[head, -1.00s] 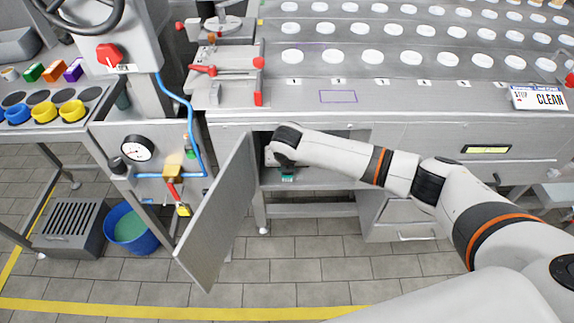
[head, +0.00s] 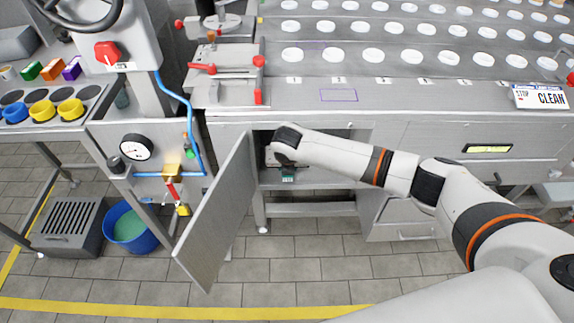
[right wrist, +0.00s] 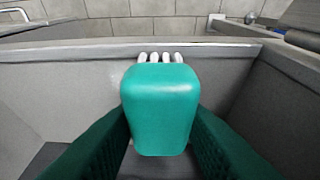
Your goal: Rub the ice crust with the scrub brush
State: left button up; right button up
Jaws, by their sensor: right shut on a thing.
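The scrub brush (right wrist: 160,108) is a teal rounded block with a row of white bristle tips showing at its far edge in the right wrist view. My right gripper (right wrist: 160,130) is shut on it, a dark green finger on each side. In the head view my right arm reaches into an open compartment (head: 330,176) under the counter, and a small teal piece (head: 288,178) shows below the wrist; the gripper is mostly hidden there. I cannot make out the ice crust in either view. My left gripper is not in view.
The compartment's grey wall (right wrist: 70,68) surrounds the brush in the right wrist view. The open cabinet door (head: 217,210) stands left of my right wrist. A blue bucket (head: 132,230) and a grated box (head: 70,230) are on the floor at left. The tiled floor in front is clear.

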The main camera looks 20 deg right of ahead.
jog(key=shift+w+d+f, duration=0.15)
jog(key=shift+d+f, duration=0.05)
jog(key=shift+f, duration=0.25)
jog(key=shift+w+d+f, duration=0.1)
jog(key=shift+d+f, duration=0.1)
jog(key=shift+f, duration=0.25)
jog(key=shift+s+d+r+p, duration=0.15)
jog(key=shift+s+d+p, duration=0.05)
jog(key=shift+d+p, duration=0.3)
jog(key=shift+s+d+p, duration=0.2)
jog(key=shift+d+p, duration=0.25)
jog(key=shift+d, duration=0.2)
jog(key=shift+s+d+p, duration=0.2)
jog(key=shift+d+p, duration=0.2)
jog(key=shift+d, duration=0.2)
jog(key=shift+w+a+f, duration=0.1)
jog(key=shift+w+a, duration=0.15)
jog(key=shift+a, duration=0.75)
jog(key=shift+w+a+f, duration=0.1)
jog(key=shift+w+a, duration=0.1)
jog(key=shift+a, duration=0.8)
jog(key=shift+r+p, duration=0.1)
jog(key=shift+p, duration=0.2)
